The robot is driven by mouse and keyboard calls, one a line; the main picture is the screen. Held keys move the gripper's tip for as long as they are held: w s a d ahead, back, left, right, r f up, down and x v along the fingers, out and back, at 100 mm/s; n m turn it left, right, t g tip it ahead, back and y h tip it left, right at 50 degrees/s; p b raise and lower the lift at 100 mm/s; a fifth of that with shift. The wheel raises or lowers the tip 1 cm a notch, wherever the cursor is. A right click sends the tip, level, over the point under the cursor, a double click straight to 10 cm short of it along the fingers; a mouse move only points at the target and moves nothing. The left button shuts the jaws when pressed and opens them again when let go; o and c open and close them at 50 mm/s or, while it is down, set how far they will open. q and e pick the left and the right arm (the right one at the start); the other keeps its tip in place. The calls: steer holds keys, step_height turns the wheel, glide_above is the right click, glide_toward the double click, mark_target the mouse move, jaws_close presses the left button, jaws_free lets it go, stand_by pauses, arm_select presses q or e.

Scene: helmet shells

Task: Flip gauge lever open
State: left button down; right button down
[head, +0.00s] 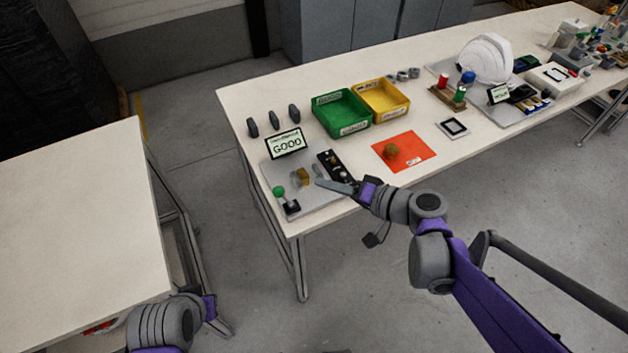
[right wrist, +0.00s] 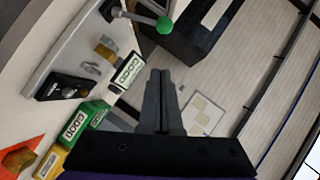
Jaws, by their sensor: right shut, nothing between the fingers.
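The gauge is a grey plate (head: 318,198) at the near left corner of the long table. Its lever ends in a green ball knob (head: 278,191) above a black base (head: 291,207) at the plate's left end. The knob also shows near the top of the right wrist view (right wrist: 164,24), on a thin rod. A brass-coloured block (head: 303,176) sits mid-plate. My right gripper (head: 320,183) is shut and empty, over the plate's right part in the head view, apart from the knob. It also shows in the right wrist view (right wrist: 160,74). My left gripper is out of view.
A GOOD sign (head: 286,144) stands behind the plate, and a black button strip (head: 334,166) lies at its right. Green (head: 343,128) and yellow (head: 391,112) bins stand behind. An orange mat (head: 420,148) lies to the right. A bare table (head: 75,220) stands at left.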

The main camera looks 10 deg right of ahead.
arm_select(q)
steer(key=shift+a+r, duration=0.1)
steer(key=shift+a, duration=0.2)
arm_select(e)
steer(key=v, duration=0.5)
steer(key=shift+s+r, duration=0.1)
steer(key=shift+s, duration=0.2)
